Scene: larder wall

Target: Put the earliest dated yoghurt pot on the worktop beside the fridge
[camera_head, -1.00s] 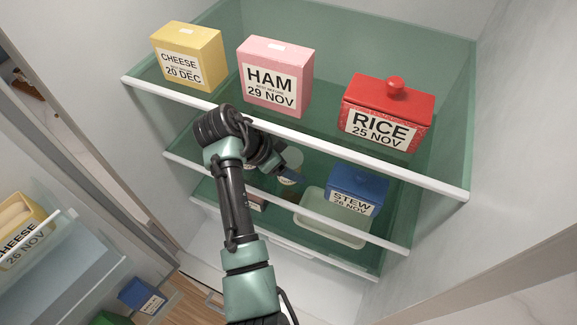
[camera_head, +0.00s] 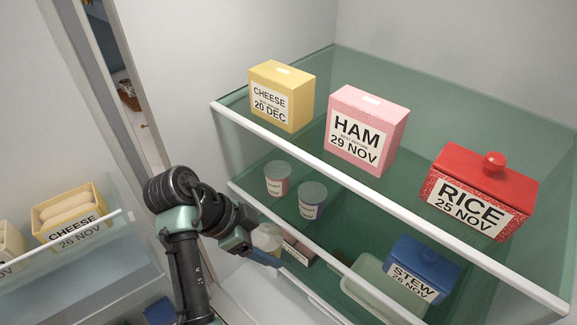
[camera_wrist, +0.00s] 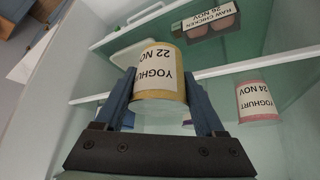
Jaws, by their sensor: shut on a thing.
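My gripper (camera_wrist: 162,112) is shut on a yellow-banded yoghurt pot (camera_wrist: 160,78) labelled 22 NOV. In the head view the gripper (camera_head: 262,254) and the pale-lidded held pot (camera_head: 267,236) are low, at the front left of the fridge shelves. A pink yoghurt pot (camera_wrist: 257,101) labelled 24 NOV shows at the right in the wrist view. In the head view this pink pot (camera_head: 277,179) stands on the middle shelf beside a purple pot (camera_head: 311,201), whose date is too small to read. I cannot make out the worktop.
Cheese (camera_head: 282,96), ham (camera_head: 367,131) and rice (camera_head: 480,192) stand on the top shelf. A blue stew box (camera_head: 422,270) is lower right. Raw chicken (camera_wrist: 210,19) shows in the wrist view. The open door's rack (camera_head: 80,255) with cheese boxes is left of my arm.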

